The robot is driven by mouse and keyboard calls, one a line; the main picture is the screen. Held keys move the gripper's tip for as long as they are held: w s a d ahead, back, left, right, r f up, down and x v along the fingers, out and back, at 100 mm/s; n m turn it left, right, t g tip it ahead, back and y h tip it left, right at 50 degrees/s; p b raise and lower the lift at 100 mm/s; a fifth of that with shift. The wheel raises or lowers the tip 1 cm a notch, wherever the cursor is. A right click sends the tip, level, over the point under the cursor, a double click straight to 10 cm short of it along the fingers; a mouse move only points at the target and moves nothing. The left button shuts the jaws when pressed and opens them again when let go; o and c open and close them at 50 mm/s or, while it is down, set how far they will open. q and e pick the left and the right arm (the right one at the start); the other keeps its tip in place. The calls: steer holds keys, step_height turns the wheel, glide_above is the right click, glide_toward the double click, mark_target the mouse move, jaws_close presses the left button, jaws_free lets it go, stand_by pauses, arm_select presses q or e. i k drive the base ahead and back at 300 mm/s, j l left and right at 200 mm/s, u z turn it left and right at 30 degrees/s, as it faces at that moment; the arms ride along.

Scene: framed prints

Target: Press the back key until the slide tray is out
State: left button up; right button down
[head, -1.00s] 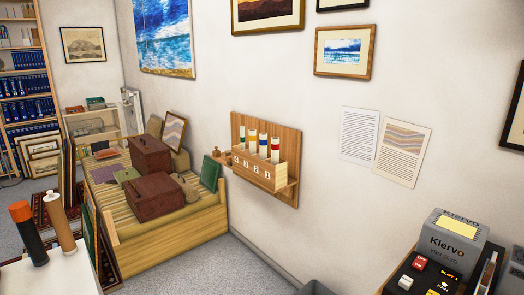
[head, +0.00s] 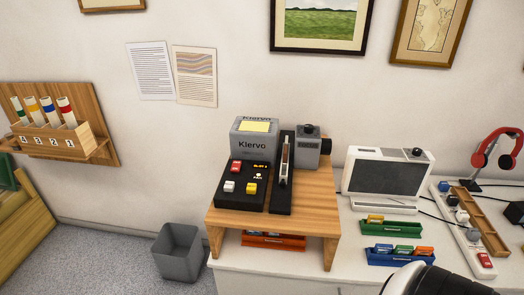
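A grey slide projector (head: 256,143) marked Klervo stands on a wooden stand. Its black control panel (head: 238,203) carries a red key (head: 235,167), a white key (head: 229,186) and a yellow key (head: 251,188). Key labels are too small to read, so I cannot tell which is the back key. A small orange display (head: 260,167) is lit on the panel. A long narrow black part (head: 281,197), seemingly the slide tray's channel, runs beside the panel, with a light strip, perhaps the tray (head: 285,158), standing in it.
The wooden stand (head: 308,222) sits on a white desk (head: 262,259) with an orange slide box (head: 272,241) underneath. Green (head: 391,228) and blue (head: 400,257) slide boxes, a screen (head: 387,175) and a power strip (head: 462,230) are to the right. A grey bin (head: 178,252) stands left.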

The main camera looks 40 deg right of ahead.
mark_target(229, 186)
steer(key=z, duration=1.4)
